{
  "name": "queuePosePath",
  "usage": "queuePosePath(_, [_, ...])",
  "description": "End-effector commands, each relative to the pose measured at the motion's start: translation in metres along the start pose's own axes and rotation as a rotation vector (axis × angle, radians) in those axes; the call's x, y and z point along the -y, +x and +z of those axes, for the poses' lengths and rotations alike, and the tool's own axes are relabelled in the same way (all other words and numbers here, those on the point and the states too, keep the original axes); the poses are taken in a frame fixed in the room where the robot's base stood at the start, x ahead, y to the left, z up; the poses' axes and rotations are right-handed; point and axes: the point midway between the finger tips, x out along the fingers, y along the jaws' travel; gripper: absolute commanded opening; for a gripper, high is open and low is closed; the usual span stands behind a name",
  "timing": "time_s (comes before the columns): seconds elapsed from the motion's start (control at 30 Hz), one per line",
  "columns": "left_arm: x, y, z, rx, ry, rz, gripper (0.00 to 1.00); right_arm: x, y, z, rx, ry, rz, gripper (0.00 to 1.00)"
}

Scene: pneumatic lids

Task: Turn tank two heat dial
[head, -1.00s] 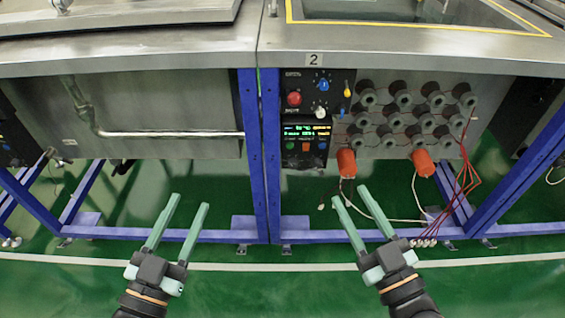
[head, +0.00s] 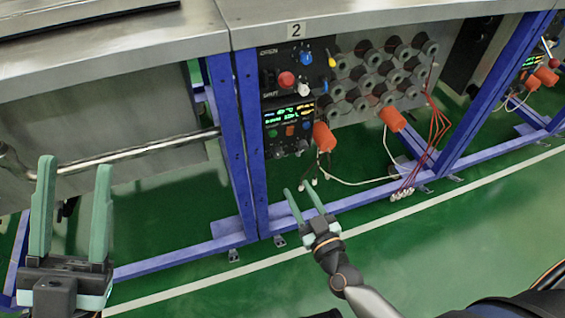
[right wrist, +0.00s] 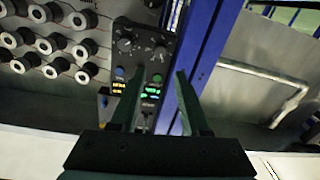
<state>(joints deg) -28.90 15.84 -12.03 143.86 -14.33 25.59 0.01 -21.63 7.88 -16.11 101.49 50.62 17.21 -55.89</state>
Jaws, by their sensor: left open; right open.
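The tank marked 2 has a black control panel (head: 296,68) under its rim. It carries a blue knob (head: 306,58), a red knob (head: 286,79) and a white knob (head: 304,89). I cannot tell which is the heat dial. A second unit with lit displays (head: 288,114) sits just below. My right gripper (head: 296,187) is open and empty, below and apart from the panels. My left gripper (head: 75,168) is open and empty at the lower left.
Blue frame legs (head: 225,130) stand left of the panels. Several round grey fittings (head: 388,70) and two orange plugs (head: 323,137) are to the right, with red cables (head: 437,125) hanging. A pipe (head: 150,150) runs at left. Green floor in front is clear.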

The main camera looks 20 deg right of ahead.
Motion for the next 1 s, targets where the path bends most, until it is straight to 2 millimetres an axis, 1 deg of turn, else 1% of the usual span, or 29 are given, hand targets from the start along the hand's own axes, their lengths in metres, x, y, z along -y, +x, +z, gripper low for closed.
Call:
queuePosePath(0.03, [-0.002,-0.003,0.003,0.001,-0.003,0.000,0.50,0.000,0.010,0.000,-0.005,0.002,0.002,0.46])
queuePosePath(0.3, [-0.006,-0.010,0.011,0.007,-0.022,0.000,0.50,0.000,0.066,0.001,-0.004,0.002,0.001,0.46])
queuePosePath(0.4, [-0.007,-0.013,0.013,0.008,-0.027,0.000,0.50,0.000,0.083,0.000,-0.004,0.002,0.000,0.46])
queuePosePath(0.5, [-0.008,-0.014,0.015,0.010,-0.030,0.001,0.50,0.000,0.095,0.000,-0.002,0.000,-0.001,0.46])
queuePosePath(0.6, [-0.009,-0.015,0.015,0.010,-0.034,0.001,0.50,0.000,0.102,0.000,-0.002,0.002,0.000,0.46])
queuePosePath(0.7, [-0.009,-0.015,0.015,0.009,-0.036,0.002,0.50,0.000,0.106,0.000,-0.001,0.000,-0.001,0.46])
queuePosePath(0.97, [-0.009,-0.014,0.015,0.006,-0.037,0.002,0.50,0.000,0.106,-0.001,-0.001,0.000,-0.002,0.46])
queuePosePath(1.0, [-0.009,-0.014,0.015,0.006,-0.037,0.002,0.50,0.000,0.106,-0.001,-0.001,0.000,-0.001,0.42])
